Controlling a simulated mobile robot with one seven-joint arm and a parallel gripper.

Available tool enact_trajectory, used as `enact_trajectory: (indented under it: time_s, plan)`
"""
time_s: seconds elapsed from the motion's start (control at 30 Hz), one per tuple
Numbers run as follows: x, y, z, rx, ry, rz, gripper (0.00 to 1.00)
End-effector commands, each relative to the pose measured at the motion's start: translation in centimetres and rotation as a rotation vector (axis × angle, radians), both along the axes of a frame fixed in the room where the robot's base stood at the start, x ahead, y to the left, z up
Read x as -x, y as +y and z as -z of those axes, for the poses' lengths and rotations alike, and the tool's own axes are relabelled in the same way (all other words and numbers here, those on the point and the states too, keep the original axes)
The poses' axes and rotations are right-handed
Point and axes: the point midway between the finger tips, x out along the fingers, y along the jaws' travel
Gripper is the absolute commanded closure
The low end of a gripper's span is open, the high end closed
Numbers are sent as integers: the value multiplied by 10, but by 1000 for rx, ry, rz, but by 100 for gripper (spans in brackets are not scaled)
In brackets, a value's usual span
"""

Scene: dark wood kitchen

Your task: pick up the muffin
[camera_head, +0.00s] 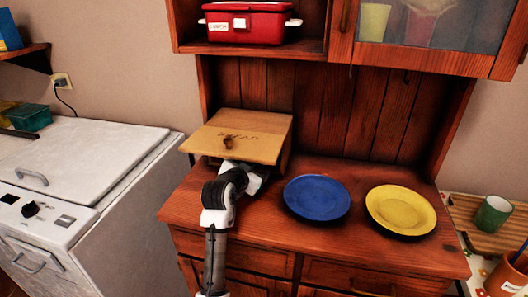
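I see no muffin in the head view. A light wooden box with dark lettering on its slanted front (262,147) stands at the left of the dresser's counter. A small dark brown knob-like piece (228,142) shows on that face. My gripper (254,177) is at the box's lower front, just below the slanted face. My own dark wrist covers most of it, so its fingers and anything between them are hidden. I cannot tell whether it touches the box or reaches inside.
A blue plate (317,198) and a yellow plate (401,210) lie on the counter right of my gripper. A white chest-like appliance (80,160) stands at the left. A red container (265,22) sits on the shelf above. A green cup (493,214) stands far right.

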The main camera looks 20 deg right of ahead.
Motion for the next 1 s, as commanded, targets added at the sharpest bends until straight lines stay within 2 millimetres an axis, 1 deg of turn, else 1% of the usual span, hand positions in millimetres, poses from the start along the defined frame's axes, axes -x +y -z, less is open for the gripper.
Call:
enact_trajectory:
  time_s: [0.03,0.1,0.2,0.37,0.63,0.8,1.0]
  plan:
    - [-8,-7,-2,-1,1,2,22]
    - [-16,-14,-2,-1,0,2,22]
    - [-25,-20,-1,0,0,0,22]
    - [-32,-25,0,1,0,-1,22]
    - [-58,-48,10,0,1,-1,22]
    - [-66,-53,13,1,-1,-2,22]
    - [-66,-53,14,1,-1,-2,22]
